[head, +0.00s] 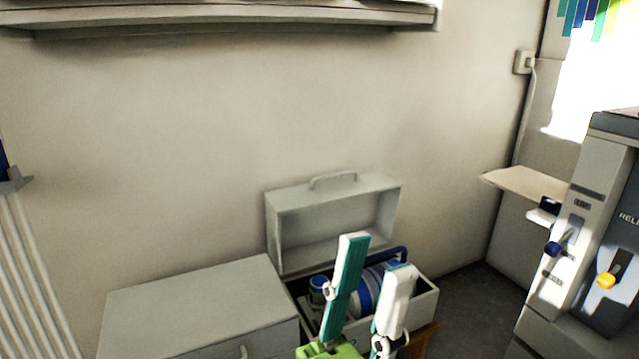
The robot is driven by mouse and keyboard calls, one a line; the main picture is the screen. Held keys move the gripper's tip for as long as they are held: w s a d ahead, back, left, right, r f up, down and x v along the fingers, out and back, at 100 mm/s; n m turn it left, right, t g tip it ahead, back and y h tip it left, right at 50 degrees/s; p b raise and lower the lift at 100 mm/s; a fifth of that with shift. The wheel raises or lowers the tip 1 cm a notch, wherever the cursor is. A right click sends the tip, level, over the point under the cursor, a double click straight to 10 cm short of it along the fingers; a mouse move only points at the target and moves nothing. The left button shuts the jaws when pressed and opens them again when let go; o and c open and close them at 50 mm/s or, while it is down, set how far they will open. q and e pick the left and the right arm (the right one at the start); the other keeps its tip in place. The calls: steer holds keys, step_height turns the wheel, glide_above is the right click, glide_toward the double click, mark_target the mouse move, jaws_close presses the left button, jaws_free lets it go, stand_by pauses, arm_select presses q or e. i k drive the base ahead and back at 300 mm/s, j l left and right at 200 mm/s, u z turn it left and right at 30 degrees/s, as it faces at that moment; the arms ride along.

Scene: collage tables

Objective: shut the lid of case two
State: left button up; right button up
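A grey case (427,302) stands against the wall with its lid (283,228) raised. The lid has a handle on its upper edge and its hollow inside faces me. Several blue and white items, including a rounded one (371,288), lie inside the case. No label shows which case is case two. My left gripper (378,254), with teal and white fingers, is open in front of the case, and nothing shows between its fingers. It hides part of the case's front and contents. I cannot tell whether it touches the case. My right gripper is out of view.
A closed grey box (195,302) with a flat top stands left of the open case. A grey machine (572,235) with levers and a small shelf (526,184) stand at the right. A wall shelf (220,14) runs above. The wall above the lid is clear.

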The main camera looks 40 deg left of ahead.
mark_target(306, 222)
steer(key=u, duration=1.15)
steer(key=i+u, duration=0.15)
steer(key=u, duration=0.25)
steer(key=i+u, duration=0.15)
steer(key=u, duration=0.25)
steer(key=i+u, duration=0.1)
steer(key=u, duration=0.3)
